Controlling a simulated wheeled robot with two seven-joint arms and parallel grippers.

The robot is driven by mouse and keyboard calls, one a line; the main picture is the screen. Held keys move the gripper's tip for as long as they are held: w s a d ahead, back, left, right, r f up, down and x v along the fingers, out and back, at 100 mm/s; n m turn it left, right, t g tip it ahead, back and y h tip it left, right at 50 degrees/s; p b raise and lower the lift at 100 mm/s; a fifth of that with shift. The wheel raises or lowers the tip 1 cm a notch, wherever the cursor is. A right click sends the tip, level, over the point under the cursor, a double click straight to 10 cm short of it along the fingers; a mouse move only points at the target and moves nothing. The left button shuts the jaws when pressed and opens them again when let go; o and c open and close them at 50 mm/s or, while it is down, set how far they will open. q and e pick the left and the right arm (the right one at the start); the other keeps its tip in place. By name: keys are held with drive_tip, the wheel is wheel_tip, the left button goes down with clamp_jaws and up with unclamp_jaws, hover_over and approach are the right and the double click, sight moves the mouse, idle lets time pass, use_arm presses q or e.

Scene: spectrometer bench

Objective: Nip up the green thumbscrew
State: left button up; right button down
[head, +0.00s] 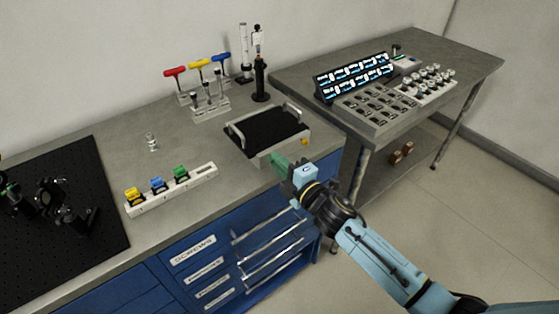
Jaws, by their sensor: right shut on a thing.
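A green-topped piece (181,173) sits at the right end of a white rail (205,176) on the bench, beside a blue-topped and a yellow-topped one. I cannot tell whether it is the green thumbscrew. A small dark green part (9,187) also shows on a mount at the left edge, too small to make out. My right gripper (284,166) is by the front edge of the bench, in front of the black-topped tray. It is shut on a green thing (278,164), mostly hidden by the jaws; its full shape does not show. My left gripper is out of view.
Red (174,72), yellow (197,64) and blue (221,58) T-handled drivers stand in a rack. A tray with handles (266,154) is close behind my right gripper. A black breadboard (88,152) with dark mounts (62,207) lies left. A side table (475,52) stands right.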

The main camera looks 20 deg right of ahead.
drive_tip(key=m+p, duration=0.1)
drive_tip(key=m, duration=0.3)
drive_tip(key=shift+m+p, duration=0.3)
drive_tip(key=shift+p, duration=0.05)
drive_tip(key=shift+m+p, duration=0.6)
drive_tip(key=shift+m, duration=0.9)
drive_tip(key=c, duration=1.4)
unclamp_jaws()
drive_tip(key=shift+s, duration=0.1)
drive_tip(key=v, duration=1.3)
drive_tip(key=shift+s, duration=0.1)
